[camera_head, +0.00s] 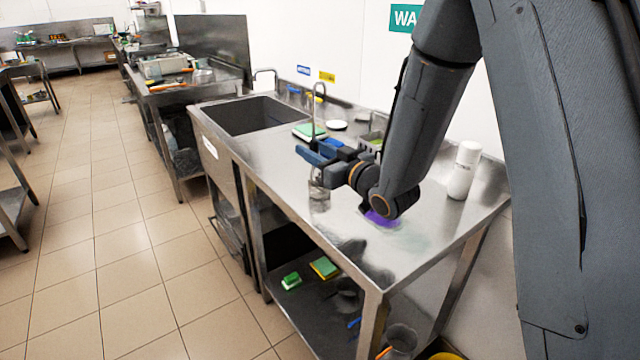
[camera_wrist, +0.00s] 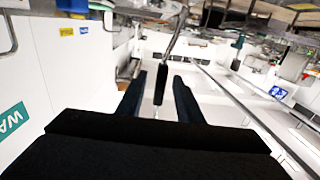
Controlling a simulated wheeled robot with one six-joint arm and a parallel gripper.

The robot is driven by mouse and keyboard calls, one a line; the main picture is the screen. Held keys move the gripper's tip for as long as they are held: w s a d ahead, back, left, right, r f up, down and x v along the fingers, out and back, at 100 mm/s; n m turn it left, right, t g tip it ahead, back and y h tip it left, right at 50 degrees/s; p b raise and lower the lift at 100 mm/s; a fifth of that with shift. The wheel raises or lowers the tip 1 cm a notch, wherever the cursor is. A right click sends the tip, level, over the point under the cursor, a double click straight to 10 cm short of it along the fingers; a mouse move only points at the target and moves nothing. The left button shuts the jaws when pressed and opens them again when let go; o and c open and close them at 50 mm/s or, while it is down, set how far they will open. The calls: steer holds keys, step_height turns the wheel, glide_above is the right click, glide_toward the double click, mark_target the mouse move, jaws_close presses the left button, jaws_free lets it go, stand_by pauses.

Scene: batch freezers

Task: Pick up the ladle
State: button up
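My gripper (camera_head: 313,152) is over the steel counter in the head view, pointing left. In the wrist view its two dark fingers (camera_wrist: 159,78) are apart. A thin metal rod with a black handle (camera_wrist: 161,85), which looks like the ladle, lines up with the gap between the fingers. Clear space shows on both sides of the handle. The rod (camera_wrist: 175,30) runs to the top edge of the wrist view, so its far end is hidden. In the head view a small metallic or glassy vessel (camera_head: 319,196) is below the fingers. I cannot make out the ladle's bowl.
A sink (camera_head: 250,114) is set in the counter (camera_head: 410,255) beyond my gripper. A white bottle (camera_head: 461,170) stands at the back right. A purple item (camera_head: 381,218) lies under my wrist. A green-topped item (camera_head: 309,131) is by the sink. Open tiled floor (camera_head: 120,240) is at left.

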mark_target(311, 149)
steer(key=shift+p+x, duration=0.45)
steer(key=shift+x, duration=1.4)
steer(key=shift+f, duration=0.15)
jaws_close()
